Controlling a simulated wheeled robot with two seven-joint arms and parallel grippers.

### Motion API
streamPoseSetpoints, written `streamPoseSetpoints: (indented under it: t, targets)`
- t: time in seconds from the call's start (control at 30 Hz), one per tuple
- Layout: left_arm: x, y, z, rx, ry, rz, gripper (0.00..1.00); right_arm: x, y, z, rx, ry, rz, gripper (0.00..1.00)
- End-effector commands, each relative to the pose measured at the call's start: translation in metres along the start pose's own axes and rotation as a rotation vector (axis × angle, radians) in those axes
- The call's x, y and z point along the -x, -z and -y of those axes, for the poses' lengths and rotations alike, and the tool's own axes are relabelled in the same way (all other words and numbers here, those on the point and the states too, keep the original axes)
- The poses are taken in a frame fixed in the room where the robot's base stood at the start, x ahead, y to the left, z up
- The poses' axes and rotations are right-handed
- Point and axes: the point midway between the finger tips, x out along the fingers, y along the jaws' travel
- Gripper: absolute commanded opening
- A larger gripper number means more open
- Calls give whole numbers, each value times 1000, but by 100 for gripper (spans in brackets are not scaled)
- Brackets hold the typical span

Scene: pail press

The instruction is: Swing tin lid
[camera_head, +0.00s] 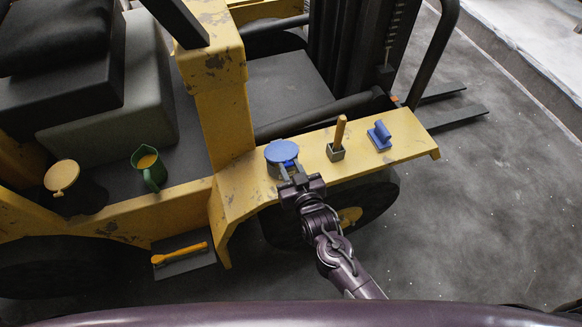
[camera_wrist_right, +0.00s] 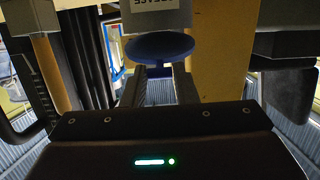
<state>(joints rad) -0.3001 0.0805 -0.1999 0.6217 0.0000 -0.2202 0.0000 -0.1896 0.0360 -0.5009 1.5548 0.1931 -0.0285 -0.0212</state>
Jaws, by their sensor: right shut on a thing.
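A grey tin (camera_head: 272,172) with a round blue lid (camera_head: 281,151) stands on the yellow fender of a forklift. The lid sits over the tin's top and looks about level. My right gripper (camera_head: 290,168) reaches the tin's near side and is shut on the lid's blue front edge or tab. In the right wrist view the picture is upside down: the blue lid (camera_wrist_right: 160,47) is in front of the fingers (camera_wrist_right: 160,88), and the labelled tin (camera_wrist_right: 157,18) is above it. The exact grip point is partly hidden by the fingers. My left gripper is not in view.
Right of the tin, a wooden handle (camera_head: 340,131) stands in a small grey holder, then a blue handled block (camera_head: 380,134). A yellow tool (camera_head: 180,253) lies on the step. Floor at right is clear.

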Motion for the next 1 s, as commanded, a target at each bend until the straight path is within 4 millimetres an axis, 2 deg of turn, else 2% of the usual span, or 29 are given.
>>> streamPoseSetpoints:
  t: [0.27,0.67,1.0]
  targets:
    - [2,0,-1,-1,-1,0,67,-1,5,0,-1,-1,-6,11]
    - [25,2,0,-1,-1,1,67,-8,37,0,-1,0,-8,12]
    - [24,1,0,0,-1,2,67,-9,37,0,-1,0,-6,11]
